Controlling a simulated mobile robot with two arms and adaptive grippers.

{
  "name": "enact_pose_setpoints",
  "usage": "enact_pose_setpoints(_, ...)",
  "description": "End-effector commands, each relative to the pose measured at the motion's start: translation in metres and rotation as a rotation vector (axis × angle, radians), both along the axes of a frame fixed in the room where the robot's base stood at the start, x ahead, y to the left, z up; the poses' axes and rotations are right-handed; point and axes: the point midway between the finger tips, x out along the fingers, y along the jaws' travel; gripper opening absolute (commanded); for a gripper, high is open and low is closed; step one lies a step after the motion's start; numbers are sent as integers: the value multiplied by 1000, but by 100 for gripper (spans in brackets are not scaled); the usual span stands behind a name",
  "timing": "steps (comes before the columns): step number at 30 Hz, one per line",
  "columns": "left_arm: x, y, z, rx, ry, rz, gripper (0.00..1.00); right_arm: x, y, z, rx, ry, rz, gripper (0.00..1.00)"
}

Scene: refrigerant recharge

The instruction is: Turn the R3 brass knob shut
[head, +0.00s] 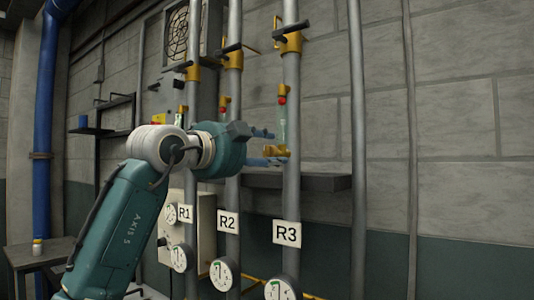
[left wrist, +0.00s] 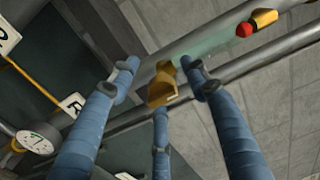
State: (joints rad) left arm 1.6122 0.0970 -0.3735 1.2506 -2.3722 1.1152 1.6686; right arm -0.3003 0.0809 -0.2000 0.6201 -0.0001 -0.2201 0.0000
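The R3 brass knob (head: 275,151) sits low on the R3 pipe's side, below a green sight tube (head: 283,122) with a red ball, and above the R3 label (head: 287,233). My left gripper (head: 270,147) reaches in from the left, its blue fingers open at the knob's height and partly in front of the R3 pipe. In the left wrist view the brass knob (left wrist: 162,88) shows between the three spread fingertips. I cannot tell whether any finger touches it. My right gripper is in neither view.
The R1 label (head: 185,213) and R2 label (head: 228,222) hang on neighbouring pipes to the left. Round gauges, including the R3 gauge (head: 281,289), sit below the labels. A grey shelf (head: 318,182) runs behind the R3 pipe. Upper yellow valves with black handles (head: 292,28) stand above.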

Motion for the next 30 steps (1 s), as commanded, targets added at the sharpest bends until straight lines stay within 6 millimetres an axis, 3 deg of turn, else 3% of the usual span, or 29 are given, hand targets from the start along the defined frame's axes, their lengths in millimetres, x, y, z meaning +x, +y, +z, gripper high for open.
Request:
enact_pose_setpoints(8,-11,7,-1,2,1,-2,46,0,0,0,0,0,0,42)
enact_pose_setpoints(21,-80,60,-1,0,-1,2,46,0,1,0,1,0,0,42)
enact_pose_setpoints(30,-96,73,-2,-1,2,1,46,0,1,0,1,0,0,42)
